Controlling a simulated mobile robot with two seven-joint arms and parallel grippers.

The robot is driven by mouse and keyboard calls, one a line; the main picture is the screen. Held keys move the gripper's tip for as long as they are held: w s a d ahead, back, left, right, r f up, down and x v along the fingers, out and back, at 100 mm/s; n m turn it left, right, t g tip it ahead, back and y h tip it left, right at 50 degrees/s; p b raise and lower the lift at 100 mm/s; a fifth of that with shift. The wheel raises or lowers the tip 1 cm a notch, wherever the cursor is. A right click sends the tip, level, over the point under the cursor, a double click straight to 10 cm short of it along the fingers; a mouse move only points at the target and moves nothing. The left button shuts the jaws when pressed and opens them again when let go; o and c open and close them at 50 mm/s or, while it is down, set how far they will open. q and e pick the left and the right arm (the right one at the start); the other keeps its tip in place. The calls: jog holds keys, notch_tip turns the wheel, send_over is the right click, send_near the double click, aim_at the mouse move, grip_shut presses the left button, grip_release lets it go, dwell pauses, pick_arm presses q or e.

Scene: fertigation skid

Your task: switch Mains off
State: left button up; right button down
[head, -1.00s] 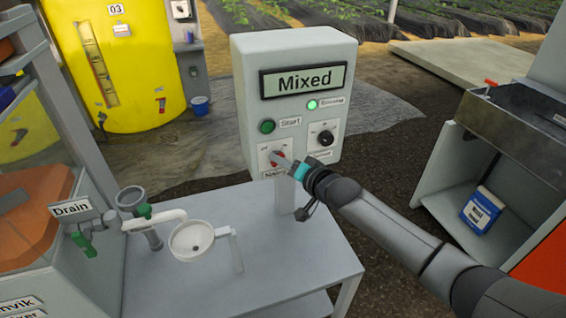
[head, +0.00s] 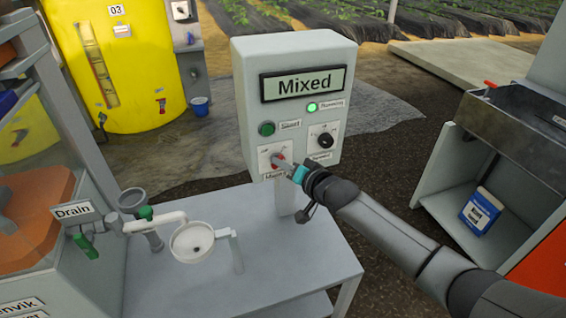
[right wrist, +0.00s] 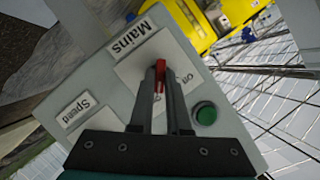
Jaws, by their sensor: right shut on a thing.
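The Mains switch is a red handle (right wrist: 160,76) on a white plate at the lower left of the grey control box (head: 245,100). It also shows in the head view (head: 278,160), partly hidden by my gripper. My right gripper (head: 286,164) is at the front of the plate, its fingers (right wrist: 159,90) shut on the red handle. The plate's "Mains" label (right wrist: 131,37) is readable in the right wrist view; an "on" mark shows beside the handle. The display (head: 304,82) reads "Mixed" and the green lamp (head: 311,107) labelled "Running" is lit. My left gripper is not in view.
The green Start button (head: 267,129) is just above the switch, and a black speed knob (head: 325,140) is to its right. A grey table (head: 300,258) stands below, with a white strainer cup (head: 190,240) and a Drain valve (head: 86,246) at left.

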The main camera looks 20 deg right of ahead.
jog(key=shift+a+n+h+p, duration=0.2)
jog(key=shift+n+h, duration=1.15)
jog(key=shift+n, duration=0.65)
jog(key=shift+a+n+h+p, duration=0.15)
jog(key=shift+a+n+h, duration=0.1)
jog(key=shift+n+h, duration=1.45)
jog(key=shift+a+n+h+p, duration=0.2)
jog(key=shift+n+h, duration=0.85)
jog(key=shift+n, duration=1.25)
jog(key=c, duration=0.9)
grip_release()
